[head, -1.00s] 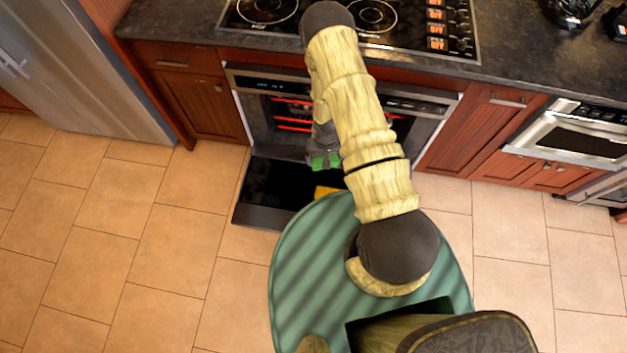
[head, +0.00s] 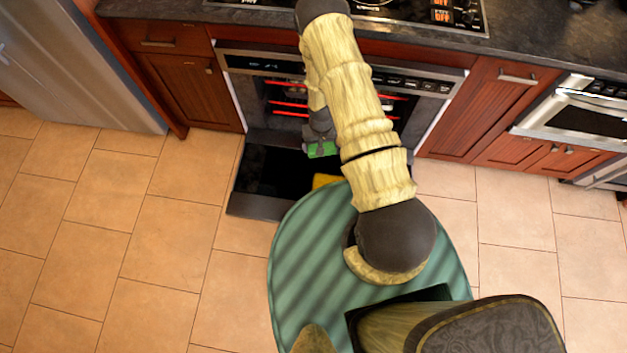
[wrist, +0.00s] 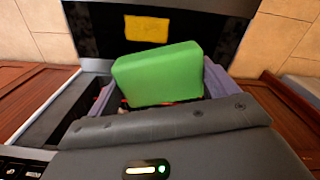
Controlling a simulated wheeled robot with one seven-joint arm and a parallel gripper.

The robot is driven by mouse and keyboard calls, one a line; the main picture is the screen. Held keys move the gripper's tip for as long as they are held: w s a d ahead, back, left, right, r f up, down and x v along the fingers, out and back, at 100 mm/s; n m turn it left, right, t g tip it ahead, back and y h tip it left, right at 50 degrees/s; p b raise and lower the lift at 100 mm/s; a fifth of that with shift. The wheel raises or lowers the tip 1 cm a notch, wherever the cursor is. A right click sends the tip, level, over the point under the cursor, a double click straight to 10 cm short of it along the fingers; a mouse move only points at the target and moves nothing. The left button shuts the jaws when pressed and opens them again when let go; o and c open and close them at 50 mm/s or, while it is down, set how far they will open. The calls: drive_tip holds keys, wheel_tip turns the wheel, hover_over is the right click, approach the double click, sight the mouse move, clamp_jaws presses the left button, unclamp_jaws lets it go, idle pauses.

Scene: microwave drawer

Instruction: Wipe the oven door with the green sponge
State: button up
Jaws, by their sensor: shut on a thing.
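The green sponge (wrist: 158,74) is between my gripper's fingers (wrist: 160,95) in the wrist view, and my gripper is shut on it. In the head view the sponge (head: 322,149) shows just left of my arm, above the lowered oven door. The oven door (head: 262,178) lies open and flat, with a dark inner face. A yellow patch (head: 326,181) shows on the door, partly hidden by my body; it also shows in the wrist view (wrist: 148,28), beyond the sponge. I cannot tell that the sponge touches the door.
The open oven (head: 290,95) has glowing red bars inside. A black cooktop (head: 420,12) is set in the dark counter above. Wooden cabinets (head: 188,95) flank the oven, and a fridge (head: 85,55) stands at left. The tiled floor (head: 130,210) at left is clear.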

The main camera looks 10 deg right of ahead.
drive_tip(key=w+f+m+b, duration=0.2)
drive_tip(key=f+b, duration=1.7)
drive_tip(key=b, duration=0.1)
drive_tip(key=w+a+f+m+b, duration=0.1)
drive_tip(key=w+f+m+b, duration=0.1)
drive_tip(key=f+b, duration=1.8)
drive_tip(key=shift+w+f+m, duration=0.2)
drive_tip(key=shift+w+m, duration=0.1)
drive_tip(key=shift+w, duration=0.5)
drive_tip(key=shift+f, duration=0.1)
